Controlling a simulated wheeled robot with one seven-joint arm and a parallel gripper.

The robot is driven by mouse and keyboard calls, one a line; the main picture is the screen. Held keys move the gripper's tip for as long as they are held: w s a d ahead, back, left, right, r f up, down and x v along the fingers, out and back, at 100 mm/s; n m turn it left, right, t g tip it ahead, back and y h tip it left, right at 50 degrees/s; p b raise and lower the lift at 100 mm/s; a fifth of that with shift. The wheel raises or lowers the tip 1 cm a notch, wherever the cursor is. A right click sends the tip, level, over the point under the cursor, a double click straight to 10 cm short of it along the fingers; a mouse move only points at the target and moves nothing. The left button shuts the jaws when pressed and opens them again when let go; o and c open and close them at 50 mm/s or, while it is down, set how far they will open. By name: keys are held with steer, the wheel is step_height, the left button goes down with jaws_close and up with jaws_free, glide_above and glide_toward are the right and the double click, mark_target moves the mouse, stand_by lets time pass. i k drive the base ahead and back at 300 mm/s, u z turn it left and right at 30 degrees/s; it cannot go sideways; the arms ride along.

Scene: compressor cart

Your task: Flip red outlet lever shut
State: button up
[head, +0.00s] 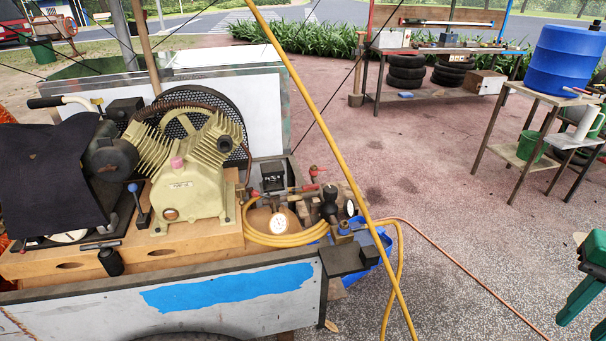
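The compressor cart (310,310) stands at the left and carries a cream compressor pump (190,180) with a black mesh guard behind it. To the right of the pump is a cluster of brass and dark fittings with a white-faced gauge (279,223) and a dark regulator (329,206). A small red lever (314,169) sticks up at the back of this cluster. Another red part (330,192) shows beside the regulator. Both are too small to tell which is the outlet lever or how it is turned. My gripper is not in view.
A yellow hose (262,236) lies coiled around the fittings. A yellow line (330,150) crosses in front of them diagonally. A blue crate (366,254) sits by the cart's right end. An orange hose (455,265) runs over the floor. Open paving (450,180) lies to the right.

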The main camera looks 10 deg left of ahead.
mark_target(316, 186)
steer(key=u, duration=0.45)
steer(key=i, duration=1)
steer(key=u, duration=0.2)
